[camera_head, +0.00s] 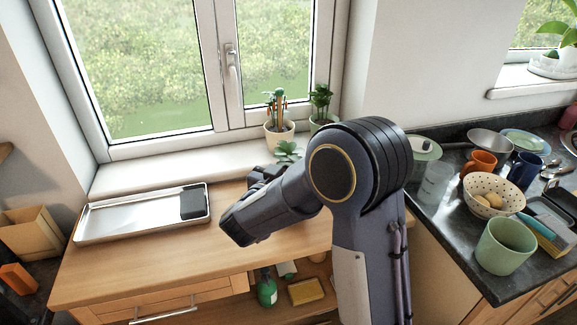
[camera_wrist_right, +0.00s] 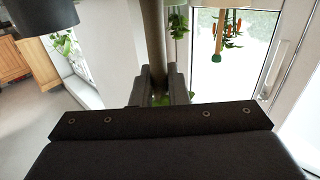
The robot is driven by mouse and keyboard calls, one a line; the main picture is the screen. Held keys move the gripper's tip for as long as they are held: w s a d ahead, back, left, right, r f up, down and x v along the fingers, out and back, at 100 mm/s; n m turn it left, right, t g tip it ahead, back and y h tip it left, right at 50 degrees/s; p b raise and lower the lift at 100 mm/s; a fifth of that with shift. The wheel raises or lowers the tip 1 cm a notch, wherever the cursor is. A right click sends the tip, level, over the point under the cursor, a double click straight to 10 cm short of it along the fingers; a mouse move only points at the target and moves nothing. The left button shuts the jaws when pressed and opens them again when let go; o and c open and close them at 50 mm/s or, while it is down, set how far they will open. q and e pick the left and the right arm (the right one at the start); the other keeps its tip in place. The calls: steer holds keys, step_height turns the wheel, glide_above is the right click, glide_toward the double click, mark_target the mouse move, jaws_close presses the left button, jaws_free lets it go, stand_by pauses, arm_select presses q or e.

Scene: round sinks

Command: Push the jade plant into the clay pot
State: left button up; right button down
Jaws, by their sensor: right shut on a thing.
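A small blue-green leafy plant (camera_head: 287,153), which looks like the jade plant, shows just beyond my right gripper (camera_head: 266,174). On the sill stand a pale pot (camera_head: 279,137) with a staked plant bearing red fruit and a second pot (camera_head: 322,124) with a bushy green plant. I cannot tell which is the clay pot. My left gripper is out of view.
A metal tray (camera_head: 143,215) with a dark block (camera_head: 193,202) lies on the wooden top. At right, a dark counter holds a green cup (camera_head: 505,246), a dotted bowl (camera_head: 494,192) and an orange mug (camera_head: 482,161). The window frame stands close behind the pots.

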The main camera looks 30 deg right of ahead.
stand_by(0.3)
steer(key=c, duration=1.3)
jaws_free()
steer(key=shift+c, duration=0.2)
steer(key=b+v, duration=0.1)
steer(key=v, duration=0.6)
steer(key=shift+s+a, duration=0.25)
steer(key=shift+a, duration=0.1)
